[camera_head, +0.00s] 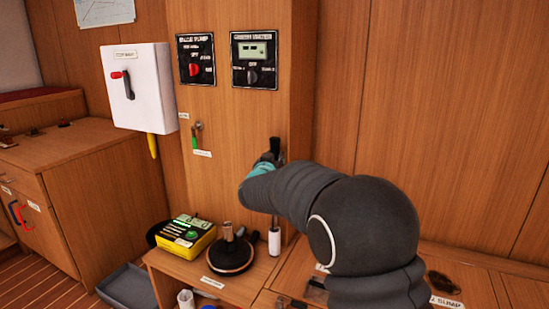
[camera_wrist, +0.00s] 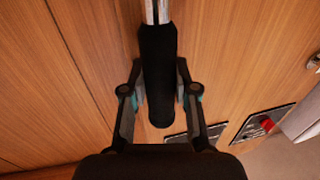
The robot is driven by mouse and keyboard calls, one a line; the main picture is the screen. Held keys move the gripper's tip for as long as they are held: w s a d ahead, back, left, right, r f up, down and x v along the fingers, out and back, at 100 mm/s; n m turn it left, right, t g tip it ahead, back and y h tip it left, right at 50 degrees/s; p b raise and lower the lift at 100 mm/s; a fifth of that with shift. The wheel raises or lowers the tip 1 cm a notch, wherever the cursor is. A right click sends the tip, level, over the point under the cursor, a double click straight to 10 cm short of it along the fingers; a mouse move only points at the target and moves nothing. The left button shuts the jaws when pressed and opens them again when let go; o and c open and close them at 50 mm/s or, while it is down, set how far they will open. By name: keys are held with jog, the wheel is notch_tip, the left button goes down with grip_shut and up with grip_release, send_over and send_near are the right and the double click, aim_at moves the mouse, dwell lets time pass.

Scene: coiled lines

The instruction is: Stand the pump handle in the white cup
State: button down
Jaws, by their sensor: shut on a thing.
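My gripper (camera_head: 268,162) is in front of the wood column and shut on the black grip of the pump handle (camera_head: 275,146). In the wrist view the black grip (camera_wrist: 157,70) lies between the two fingers (camera_wrist: 160,97), with its metal rod running out of the top of the picture. The handle looks close to upright, grip up and rod down. A narrow white cylinder, which looks like the white cup (camera_head: 274,242), stands below on the wooden shelf. I cannot tell whether the rod's lower end is inside it.
A round black-based object (camera_head: 231,257) stands on the shelf left of the cup. A yellow box (camera_head: 187,238) is further left. A grey tray (camera_head: 127,287) lies lower left. A white switch box (camera_head: 139,87) and two black panels (camera_head: 254,60) are on the wall and column.

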aim_at(274, 148)
jog(key=shift+f+b, duration=1.2)
jog(key=shift+f, duration=0.7)
jog(key=shift+c, duration=2)
grip_release()
jog(key=shift+r+p, duration=3.1)
jog(key=shift+r, duration=0.45)
